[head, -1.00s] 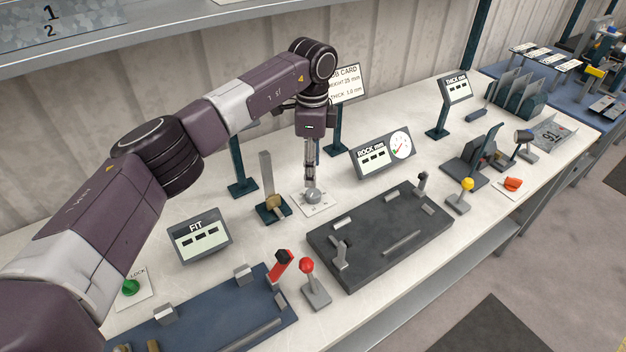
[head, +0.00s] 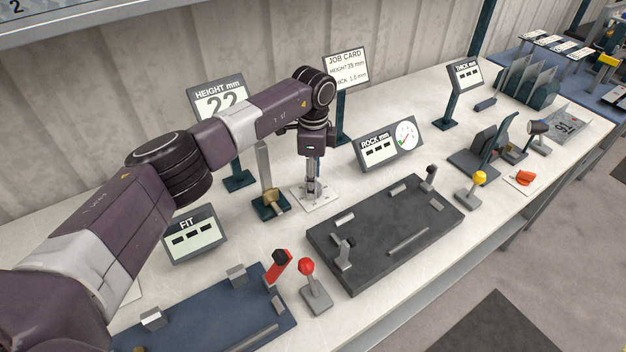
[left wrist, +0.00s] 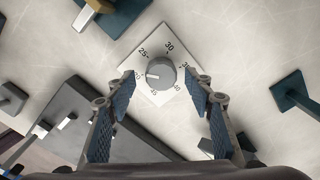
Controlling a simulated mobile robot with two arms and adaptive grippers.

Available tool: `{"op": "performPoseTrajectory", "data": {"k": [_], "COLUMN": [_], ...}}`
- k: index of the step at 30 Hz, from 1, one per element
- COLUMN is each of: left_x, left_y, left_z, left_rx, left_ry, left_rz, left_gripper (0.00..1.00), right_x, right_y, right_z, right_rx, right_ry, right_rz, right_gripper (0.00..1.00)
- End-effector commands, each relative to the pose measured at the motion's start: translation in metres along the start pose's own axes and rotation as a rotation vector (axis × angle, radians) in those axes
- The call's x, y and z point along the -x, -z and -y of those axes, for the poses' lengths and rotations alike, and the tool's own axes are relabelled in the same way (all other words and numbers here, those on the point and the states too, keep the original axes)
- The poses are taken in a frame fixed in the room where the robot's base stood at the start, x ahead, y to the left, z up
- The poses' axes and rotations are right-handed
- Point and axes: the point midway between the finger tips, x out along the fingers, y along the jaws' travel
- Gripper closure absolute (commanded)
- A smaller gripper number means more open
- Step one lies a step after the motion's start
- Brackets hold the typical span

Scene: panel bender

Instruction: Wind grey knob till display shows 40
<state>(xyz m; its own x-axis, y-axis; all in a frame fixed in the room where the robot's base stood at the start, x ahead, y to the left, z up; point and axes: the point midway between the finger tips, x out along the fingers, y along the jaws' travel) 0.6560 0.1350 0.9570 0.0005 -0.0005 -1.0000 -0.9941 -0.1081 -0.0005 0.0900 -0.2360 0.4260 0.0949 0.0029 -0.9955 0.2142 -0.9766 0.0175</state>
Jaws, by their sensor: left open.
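The grey knob (left wrist: 159,73) sits on a white dial plate (left wrist: 140,45) with printed numbers, among them 25 and 30. In the head view my gripper hides most of the knob; the dial plate (head: 326,203) shows around it. The height display (head: 222,102) reads 22, and my arm covers its lower part. My left gripper (head: 313,190) points down over the knob. In the left wrist view the left gripper (left wrist: 164,85) is open, its blue-padded fingers apart on either side of the knob's near side. No right gripper shows.
A job card (head: 346,70) reads height 35 mm. A post with a brass block (head: 271,197) stands just left of the dial. A dark fixture plate (head: 385,240) lies in front, with the rock display (head: 388,148) behind it. A red-knobbed lever (head: 307,267) stands nearer.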

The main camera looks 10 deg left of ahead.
Motion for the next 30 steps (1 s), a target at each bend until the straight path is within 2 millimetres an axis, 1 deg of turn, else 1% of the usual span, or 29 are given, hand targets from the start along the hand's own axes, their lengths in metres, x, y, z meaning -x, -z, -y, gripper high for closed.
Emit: {"op": "performPoseTrajectory", "data": {"k": [3,6,13,14,24,25,30], "left_x": [-0.011,-0.016,-0.017,-0.017,-0.017,-0.017,-0.017], "left_y": [0.000,0.000,0.000,0.000,0.000,0.000,-0.001], "left_z": [0.000,0.000,0.000,0.000,0.000,0.000,0.000], "left_rx": [0.000,0.000,0.000,0.000,0.000,0.000,-0.009], "left_ry": [0.000,0.000,0.001,0.001,0.001,0.001,0.002], "left_rz": [0.001,0.001,0.001,0.001,0.001,0.001,0.001], "left_gripper": [0.52,0.52,0.52,0.54,0.92,0.94,0.94], "right_x": [0.004,0.004,0.004,0.004,0.004,0.004,0.003], "right_y": [-0.001,-0.001,-0.001,-0.001,-0.001,-0.001,-0.001], "right_z": [0.000,0.000,0.000,0.000,0.000,0.000,0.000], "right_rx": [0.000,0.000,0.000,0.000,-0.001,-0.001,-0.001], "right_ry": [0.000,0.000,0.000,0.000,0.000,0.000,0.000], "right_rz": [0.002,0.002,0.003,0.003,0.003,0.003,0.003], "right_gripper": [0.74,0.74,0.74,0.74,0.74,0.74,0.74]}}
